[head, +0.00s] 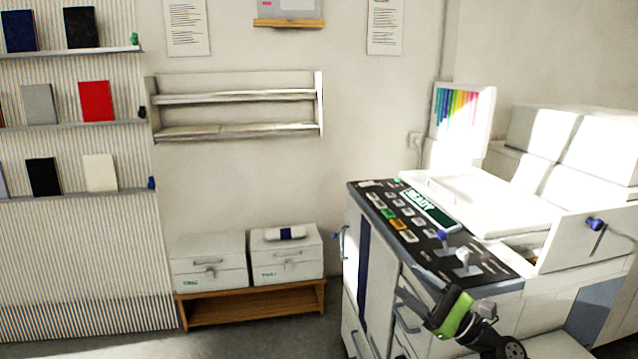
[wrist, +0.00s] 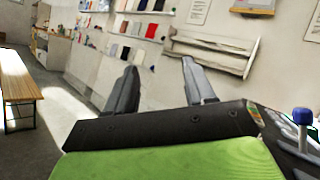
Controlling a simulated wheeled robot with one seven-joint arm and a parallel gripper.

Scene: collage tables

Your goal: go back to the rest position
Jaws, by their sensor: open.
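My gripper (head: 449,293) is at the lower right of the head view, in front of the copier-like machine's control panel (head: 418,212). It has a green band and dark parts. In the wrist view my gripper (wrist: 162,85) shows two dark fingers spread wide apart, with nothing between them. It is open and empty. Past the fingers, the wrist view shows the wall and shelves at a distance. In the head view the fingertips are small and close to the machine's front; I cannot tell whether they touch it.
The machine (head: 590,240) fills the right, with levers (head: 463,258) on its panel. A low wooden bench (head: 252,303) holds two white boxes (head: 208,258). The wrist view shows a wooden bench (wrist: 17,80) at left and open floor.

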